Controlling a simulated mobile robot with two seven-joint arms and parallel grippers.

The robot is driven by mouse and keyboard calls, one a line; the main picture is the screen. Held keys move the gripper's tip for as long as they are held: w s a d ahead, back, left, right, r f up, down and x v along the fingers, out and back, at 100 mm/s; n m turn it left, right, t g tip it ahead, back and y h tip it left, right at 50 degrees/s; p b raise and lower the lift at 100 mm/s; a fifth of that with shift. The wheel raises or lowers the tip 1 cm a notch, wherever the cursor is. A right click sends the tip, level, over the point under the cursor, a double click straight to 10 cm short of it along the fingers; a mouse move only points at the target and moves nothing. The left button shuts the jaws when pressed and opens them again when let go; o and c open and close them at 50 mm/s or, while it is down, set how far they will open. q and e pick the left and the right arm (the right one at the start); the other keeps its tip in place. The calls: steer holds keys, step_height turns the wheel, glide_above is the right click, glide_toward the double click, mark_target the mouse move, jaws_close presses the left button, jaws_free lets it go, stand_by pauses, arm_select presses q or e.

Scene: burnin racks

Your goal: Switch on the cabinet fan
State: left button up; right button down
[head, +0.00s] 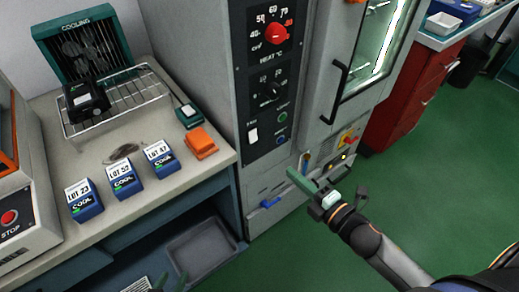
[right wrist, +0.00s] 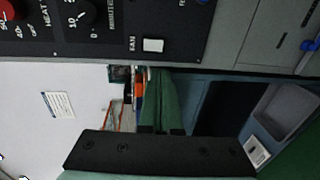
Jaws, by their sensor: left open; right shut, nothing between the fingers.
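The grey cabinet (head: 190,60) has a black control panel (head: 262,60) on its front. The fan switch is a small white rocker (head: 252,135) at the panel's lower left; in the right wrist view the white rocker (right wrist: 153,45) sits beside the word FAN. I cannot tell which way it is set. My right gripper (head: 294,178) is shut and empty, in front of the cabinet, below and right of the switch. Its green fingers (right wrist: 160,105) in the right wrist view are apart from the switch.
Above the switch are a red heat knob (head: 277,33) and a black minutes knob (head: 269,92); green (head: 283,116) and blue (head: 281,140) buttons are beside it. A door handle (head: 338,90) is to the right. The bench (head: 140,205) at left holds blue lot boxes and a rack.

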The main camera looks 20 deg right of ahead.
mark_target(254, 141)
steer(key=x, duration=1.3)
steer(key=shift+w+a+f, duration=0.1)
steer(key=shift+w+a, duration=0.1)
steer(key=shift+w, duration=0.3)
steer(key=shift+b, duration=0.3)
